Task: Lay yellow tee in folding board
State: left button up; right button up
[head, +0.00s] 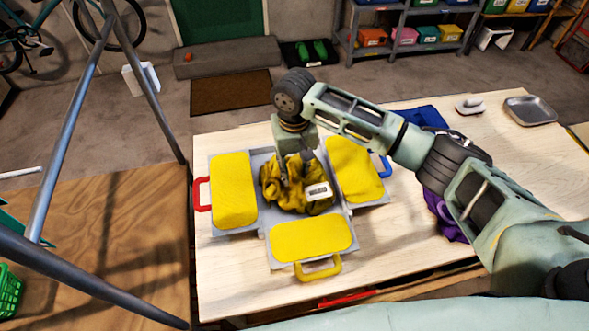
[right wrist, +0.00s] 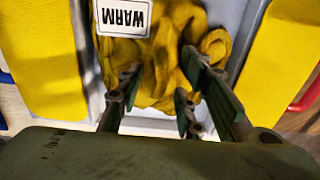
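The yellow tee (head: 311,201) lies crumpled on the middle of the folding board (head: 248,220), with a white label on it. The label reads "WARM" in the right wrist view, where the tee (right wrist: 158,72) also shows. The board is grey with yellow panels at left, right and front, and red, blue and yellow handles. My right gripper (head: 295,182) points down at the tee from above. In the right wrist view its fingers (right wrist: 160,75) are spread apart over the cloth. Whether the fingertips touch the cloth is unclear. My left gripper is out of view.
A purple cloth (head: 444,215) and a blue cloth (head: 424,117) lie right of the board, partly behind my right arm. A metal tray (head: 530,110) sits at the table's far right. A metal frame (head: 70,110) stands at the left. Pale table (head: 228,285) is bare in front.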

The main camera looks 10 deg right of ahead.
aim_at(294, 172)
notch_tip(294, 172, up, 11)
jog(key=b, duration=0.2)
jog(key=shift+f, duration=0.2)
